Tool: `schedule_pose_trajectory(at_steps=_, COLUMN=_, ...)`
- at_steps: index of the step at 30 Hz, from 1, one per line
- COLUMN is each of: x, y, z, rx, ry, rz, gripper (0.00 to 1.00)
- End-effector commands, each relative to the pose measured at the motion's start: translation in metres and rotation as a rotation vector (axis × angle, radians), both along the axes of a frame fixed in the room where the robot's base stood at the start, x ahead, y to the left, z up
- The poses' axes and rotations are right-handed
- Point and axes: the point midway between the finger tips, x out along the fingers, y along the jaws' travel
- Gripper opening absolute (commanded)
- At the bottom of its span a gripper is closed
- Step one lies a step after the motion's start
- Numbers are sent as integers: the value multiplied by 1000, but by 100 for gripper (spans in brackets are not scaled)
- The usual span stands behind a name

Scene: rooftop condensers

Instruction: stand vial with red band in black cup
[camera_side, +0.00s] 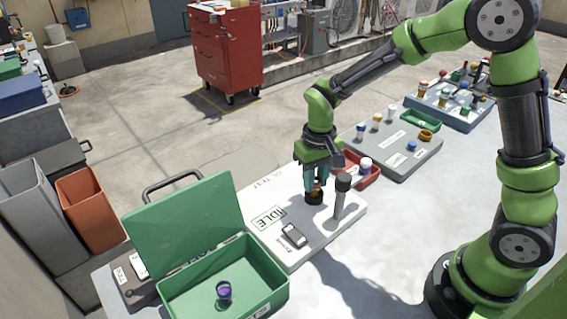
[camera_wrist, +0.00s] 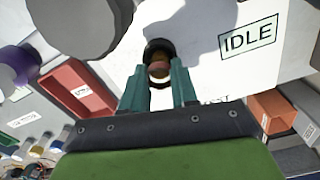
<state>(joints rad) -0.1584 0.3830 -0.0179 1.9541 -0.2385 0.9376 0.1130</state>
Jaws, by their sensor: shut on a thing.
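A black cup (camera_side: 314,198) stands on the white mat, directly below my gripper; in the wrist view it shows as a dark ring (camera_wrist: 157,47) beyond the fingertips. My gripper (camera_side: 317,182) points down, with its teal fingers (camera_wrist: 157,78) shut on a small brownish-amber vial (camera_wrist: 159,70). The vial is lined up with the cup and its lower end appears at or inside the cup's mouth; I cannot tell how deep. The fingers hide most of the vial, and I cannot make out its red band clearly.
A grey post with a dark top (camera_side: 342,190) stands close to the right of the cup. A red tray (camera_side: 357,170) lies behind it. An open green box (camera_side: 262,285) holding a purple-topped item (camera_side: 223,291) stands front left.

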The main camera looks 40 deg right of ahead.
Motion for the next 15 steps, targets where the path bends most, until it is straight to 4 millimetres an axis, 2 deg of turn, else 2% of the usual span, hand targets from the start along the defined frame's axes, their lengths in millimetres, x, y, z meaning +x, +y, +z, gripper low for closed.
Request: schedule_pose_trajectory(at_steps=15, x=0, y=0, z=-9, rx=-1, ry=1, rz=0, gripper=0)
